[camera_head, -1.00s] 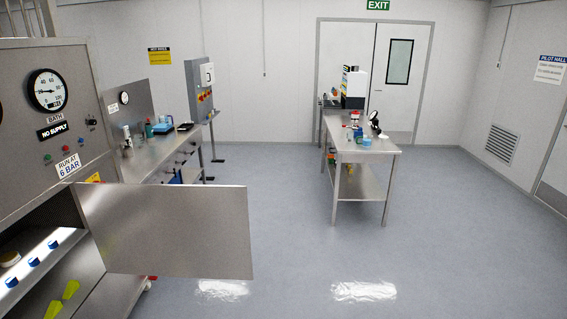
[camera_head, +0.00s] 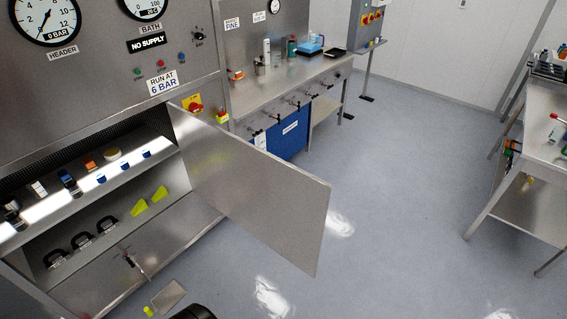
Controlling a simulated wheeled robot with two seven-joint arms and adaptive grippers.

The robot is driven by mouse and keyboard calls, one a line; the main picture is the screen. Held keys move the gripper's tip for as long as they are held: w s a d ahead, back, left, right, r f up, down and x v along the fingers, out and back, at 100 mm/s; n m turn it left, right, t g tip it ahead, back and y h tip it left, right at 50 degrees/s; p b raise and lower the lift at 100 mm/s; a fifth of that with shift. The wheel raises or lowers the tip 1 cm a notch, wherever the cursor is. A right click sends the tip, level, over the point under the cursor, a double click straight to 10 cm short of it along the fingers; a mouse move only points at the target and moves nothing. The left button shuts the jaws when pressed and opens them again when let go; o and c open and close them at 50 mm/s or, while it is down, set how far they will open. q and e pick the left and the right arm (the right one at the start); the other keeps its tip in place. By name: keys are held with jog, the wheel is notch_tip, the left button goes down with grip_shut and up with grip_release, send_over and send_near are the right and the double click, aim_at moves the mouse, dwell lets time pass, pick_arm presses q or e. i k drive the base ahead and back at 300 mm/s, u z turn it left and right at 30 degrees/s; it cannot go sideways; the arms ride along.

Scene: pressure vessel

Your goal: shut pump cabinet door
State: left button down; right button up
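The pump cabinet door (camera_head: 250,185) is a flat grey metal panel. It stands wide open, hinged at the right side of the cabinet opening and jutting out over the floor to the right. The cabinet (camera_head: 110,90) is the steel unit on the left, with gauges above and an open compartment below. Inside are a shelf (camera_head: 100,180) with small bottles and blue-capped items, and black-handled items and yellow-green pieces on the lower floor. Neither of my grippers can be made out in the head view. A dark rounded shape shows at the bottom edge, and I cannot tell what it is.
A steel bench (camera_head: 270,85) with a blue panel stands behind the door. Another steel table (camera_head: 530,140) is at the right. A small grey plate (camera_head: 169,297) shows low near the cabinet front. The floor (camera_head: 400,200) between door and right table is clear.

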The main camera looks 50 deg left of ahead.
aim_at(282, 204)
jog(key=i, duration=2.9)
jog(key=u, duration=3.85)
jog(key=i, duration=1)
jog(key=z, duration=0.45)
jog(key=k, duration=0.85)
jog(key=u, duration=0.4)
